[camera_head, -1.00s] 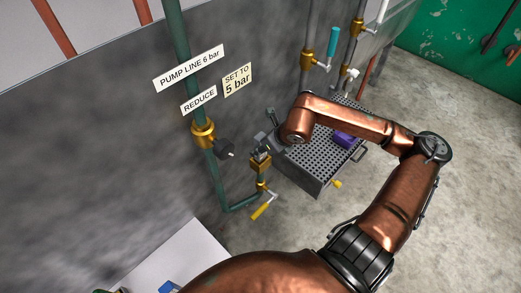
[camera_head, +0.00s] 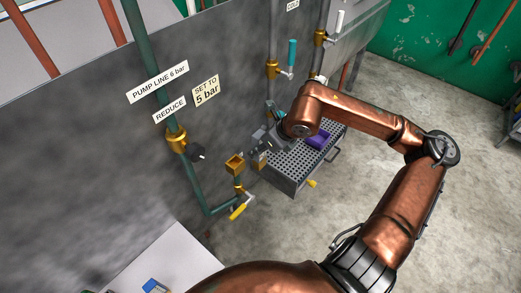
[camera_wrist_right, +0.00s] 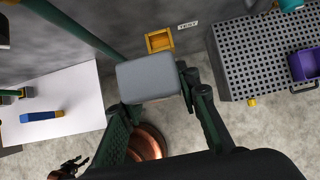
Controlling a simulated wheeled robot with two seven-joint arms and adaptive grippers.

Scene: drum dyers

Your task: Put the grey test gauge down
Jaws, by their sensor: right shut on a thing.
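The grey test gauge (camera_wrist_right: 148,82) is a plain block with rounded corners in the right wrist view. My right gripper (camera_wrist_right: 156,90) is shut on it, with a finger at each side. In the head view the right gripper (camera_head: 264,143) is by the wall, close to the drain box, its jaws small and partly hidden by my arm. The open brass socket (camera_head: 235,164) stands on the green pipe, left of the gripper, and looks empty. It also shows in the wrist view (camera_wrist_right: 160,40), beside a TEST label. A dark claw-like shape at the wrist view's lower left may be my left gripper.
A perforated grey drain box (camera_head: 288,173) with a purple container (camera_head: 318,141) stands right of the socket. A yellow-handled valve (camera_head: 238,211) is below the socket. A white tabletop (camera_wrist_right: 65,102) with a blue block (camera_wrist_right: 40,116) is at left.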

